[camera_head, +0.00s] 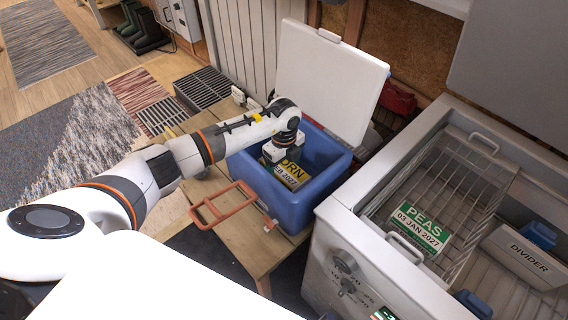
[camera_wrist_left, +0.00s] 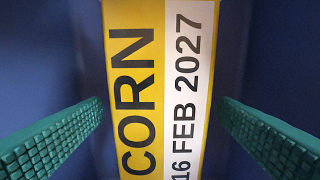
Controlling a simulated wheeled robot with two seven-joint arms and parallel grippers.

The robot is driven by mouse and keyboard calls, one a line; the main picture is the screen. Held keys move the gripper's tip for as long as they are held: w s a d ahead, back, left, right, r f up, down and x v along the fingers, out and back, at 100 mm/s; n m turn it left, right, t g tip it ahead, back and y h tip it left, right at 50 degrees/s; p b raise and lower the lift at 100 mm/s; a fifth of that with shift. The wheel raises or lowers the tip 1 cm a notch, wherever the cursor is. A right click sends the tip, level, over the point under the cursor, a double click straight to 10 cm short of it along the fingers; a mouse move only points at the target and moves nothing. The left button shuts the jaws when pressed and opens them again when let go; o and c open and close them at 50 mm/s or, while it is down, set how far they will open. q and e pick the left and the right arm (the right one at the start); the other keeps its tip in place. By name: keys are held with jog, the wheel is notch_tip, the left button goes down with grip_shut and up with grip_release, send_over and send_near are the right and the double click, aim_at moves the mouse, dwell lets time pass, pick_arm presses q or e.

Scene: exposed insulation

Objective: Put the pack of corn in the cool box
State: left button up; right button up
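The pack of corn (camera_head: 293,175), with a yellow and white label, lies inside the blue cool box (camera_head: 266,199). The cool box stands open on a wooden bench, with its white lid raised at the back. My left gripper (camera_head: 275,154) reaches down into the box at the pack. In the left wrist view, the pack (camera_wrist_left: 160,70) lies between the two green fingers (camera_wrist_left: 160,108), with a blue gap on each side. The left gripper is open and not touching the pack there. My right gripper is not in view.
An open chest freezer (camera_head: 335,255) stands at the right, with a wire basket holding a pack of peas (camera_head: 418,228) and a divider (camera_head: 528,258). The raised lid (camera_head: 328,82) stands behind the arm.

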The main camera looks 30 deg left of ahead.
pick_arm(q)
jog(key=shift+o, duration=0.3)
jog(key=shift+f, duration=0.1)
notch_tip(320, 180, up, 12)
dwell(0.3)
